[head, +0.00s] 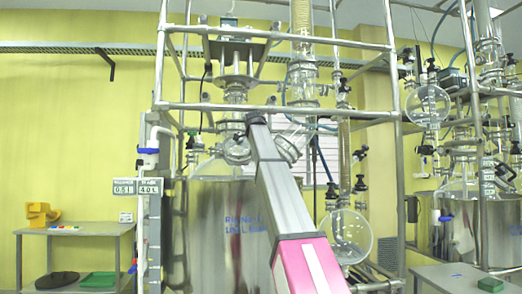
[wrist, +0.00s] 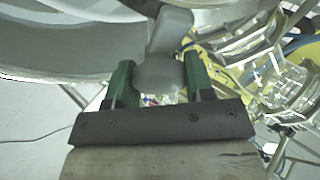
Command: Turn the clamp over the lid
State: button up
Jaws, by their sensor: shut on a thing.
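In the wrist view my gripper (wrist: 162,82) has two green fingers, one on each side of a smooth grey piece (wrist: 160,72), and is shut on it. This piece looks like the clamp's handle; a grey bar rises from it towards the top of the picture. A wide grey curved rim (wrist: 60,65), perhaps of the reactor or its lid, passes behind at the left. In the head view my arm reaches up to the glassware above the steel reactor (head: 215,225). There the arm's end hides the clamp, and the lid is hard to make out.
A metal frame (head: 158,75) surrounds the reactor, with glass tubes and a round flask (head: 348,237) to the right. A second reactor (head: 470,235) stands at far right. A side table (head: 85,231) holds a yellow object (head: 40,214). A low table (head: 450,278) is at lower right.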

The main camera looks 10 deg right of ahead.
dwell(0.4)
jog(key=o, duration=0.9)
jog(key=shift+s, duration=0.1)
jog(key=v, duration=1)
jog(key=shift+s+a+r, duration=0.1)
jog(key=shift+s+r, duration=0.1)
jog(key=shift+r, duration=0.1)
